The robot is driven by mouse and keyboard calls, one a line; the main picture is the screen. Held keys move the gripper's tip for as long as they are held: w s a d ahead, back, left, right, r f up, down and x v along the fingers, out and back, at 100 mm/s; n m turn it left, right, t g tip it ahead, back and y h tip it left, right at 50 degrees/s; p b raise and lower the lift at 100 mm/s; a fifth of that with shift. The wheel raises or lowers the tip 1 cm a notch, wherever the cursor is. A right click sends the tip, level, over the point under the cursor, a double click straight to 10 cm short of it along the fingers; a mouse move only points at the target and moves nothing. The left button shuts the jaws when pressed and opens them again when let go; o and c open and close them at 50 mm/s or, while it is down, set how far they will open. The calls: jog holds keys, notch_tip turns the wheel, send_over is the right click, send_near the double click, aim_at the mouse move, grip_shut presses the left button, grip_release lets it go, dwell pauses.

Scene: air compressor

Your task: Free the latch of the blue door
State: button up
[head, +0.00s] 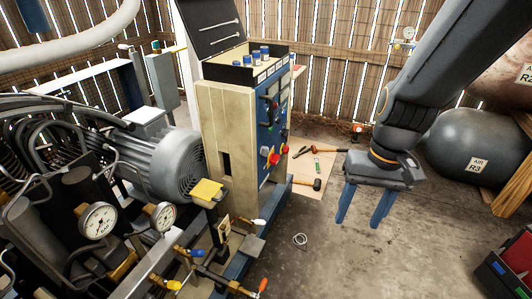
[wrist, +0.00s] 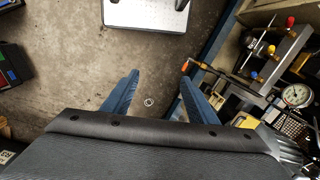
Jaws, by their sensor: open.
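The blue door (head: 273,135) is the front face of a tall beige cabinet (head: 216,135), seen at a steep angle in the head view. A black handle (head: 268,110) sits on its upper part, probably the latch; its exact position is too small to tell. A red knob (head: 273,158) and other small controls are on the same face. My gripper (head: 364,205) is open and empty, pointing down over the floor, to the right of the door and well apart from it. In the wrist view its blue fingers (wrist: 157,98) are spread above bare floor; the door is not recognisable there.
A board with hammers (head: 316,165) lies on the floor beyond the cabinet. A small ring (head: 300,240) lies on the floor, also in the wrist view (wrist: 148,102). Valves and gauges (head: 163,216) stand left, air tanks (head: 472,150) right. The floor between is mostly clear.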

jog(key=w+a+f+m+g+y+b, duration=0.1)
jog(key=w+a+f+y+b, duration=0.45)
jog(key=w+a+f, duration=0.3)
jog(key=m+t+y+b, duration=0.2)
jog(key=t+y+b, duration=0.6)
jog(key=y+b, duration=0.3)
send_near(268, 152)
jog(key=a, duration=0.2)
jog(key=shift+h, duration=0.35)
jog(key=shift+w+b+x, duration=0.2)
jog(key=shift+b+x, duration=0.1)
jog(key=shift+x, duration=1.45)
jog(key=shift+w+b+x, duration=0.15)
jog(key=shift+b+x, duration=0.15)
jog(key=shift+x, duration=1.4)
jog(key=shift+d+r, duration=0.15)
jog(key=c, duration=1.1)
jog(key=shift+o, duration=0.2)
jog(key=shift+m, duration=0.3)
